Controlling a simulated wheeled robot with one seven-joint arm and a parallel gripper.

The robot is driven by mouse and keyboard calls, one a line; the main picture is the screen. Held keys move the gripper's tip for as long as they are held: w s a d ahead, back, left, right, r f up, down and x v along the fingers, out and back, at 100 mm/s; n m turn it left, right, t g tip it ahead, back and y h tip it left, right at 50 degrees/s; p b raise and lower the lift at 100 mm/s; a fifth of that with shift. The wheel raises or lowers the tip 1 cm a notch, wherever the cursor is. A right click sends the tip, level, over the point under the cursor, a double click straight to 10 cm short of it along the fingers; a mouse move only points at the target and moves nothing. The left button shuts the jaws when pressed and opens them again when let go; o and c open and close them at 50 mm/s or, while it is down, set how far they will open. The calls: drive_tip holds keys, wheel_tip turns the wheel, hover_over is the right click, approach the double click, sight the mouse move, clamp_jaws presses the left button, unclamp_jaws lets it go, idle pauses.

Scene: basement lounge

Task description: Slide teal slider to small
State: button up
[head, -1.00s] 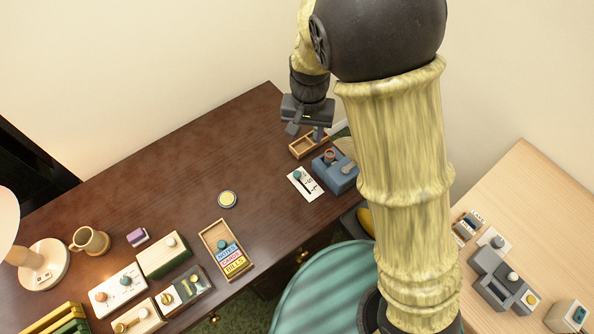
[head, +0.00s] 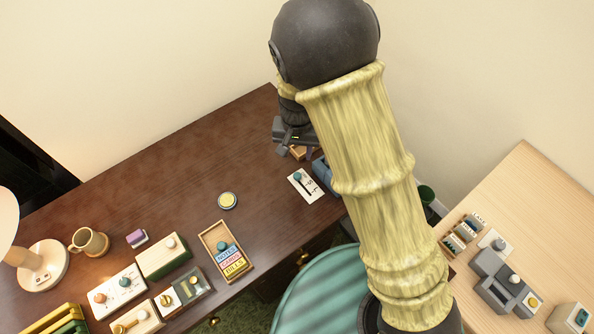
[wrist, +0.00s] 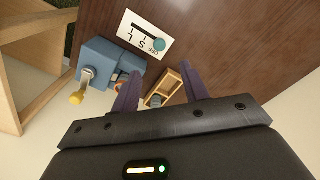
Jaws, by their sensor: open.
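A white slider plate (head: 309,191) lies on the dark desk, with a black slot and several printed marks. Its round teal knob (head: 297,176) sits at the far-left end of the slot in the head view. In the wrist view the plate (wrist: 134,26) shows letters that look like S and L, and the teal knob (wrist: 158,45) is at the slot's right end, beside a mark that looks like OFF. My gripper (head: 290,152) is open and empty, above the desk just beyond the plate. Its two fingers (wrist: 160,88) are apart in the wrist view, with the knob ahead of them.
A blue box (wrist: 98,54) with a lever stands beside the plate. A small wooden tray (wrist: 169,79) lies below my fingers in the wrist view. A wooden slider box (head: 209,233) with labels and a yellow-topped disc (head: 228,200) are further left.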

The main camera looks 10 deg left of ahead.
sight(297, 175)
wheel_tip(297, 175, down, 11)
drive_tip(key=shift+w+f, duration=0.1)
idle(0.3)
drive_tip(key=shift+c, duration=0.3)
clamp_jaws()
